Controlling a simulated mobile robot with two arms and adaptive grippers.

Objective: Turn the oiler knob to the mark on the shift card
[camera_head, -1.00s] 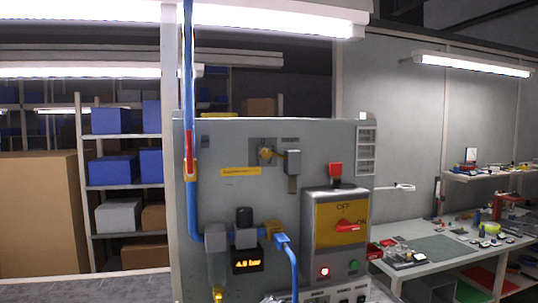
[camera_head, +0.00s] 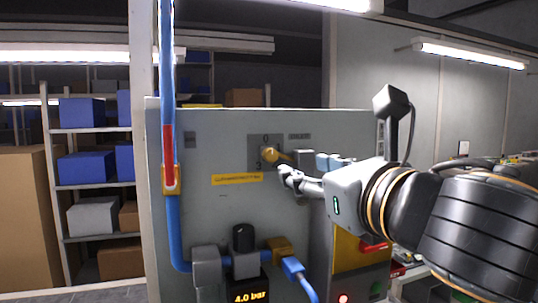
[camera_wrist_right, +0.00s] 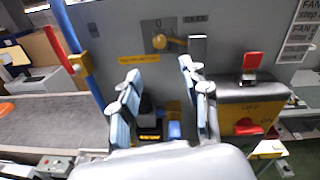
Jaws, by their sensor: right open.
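A yellow knob (camera_head: 268,156) with a short handle pointing right sits on a dark grey plate on the grey panel. A "0" shows above it. The knob also shows in the right wrist view (camera_wrist_right: 160,41), with a small label to its right that I cannot read surely. My right gripper (camera_head: 302,170) is open and empty, just right of and below the knob and in front of the panel. Its two blue-padded fingers (camera_wrist_right: 160,70) stand apart below the knob in the wrist view. I cannot make out a shift card. My left gripper is not in view.
A grey block (camera_wrist_right: 197,47) is fixed right of the knob. A blue pipe (camera_head: 169,110) runs down the panel's left. Below are a black-capped regulator (camera_head: 243,237) and a pressure display (camera_head: 250,297). White text cards (camera_wrist_right: 305,28) hang farther right.

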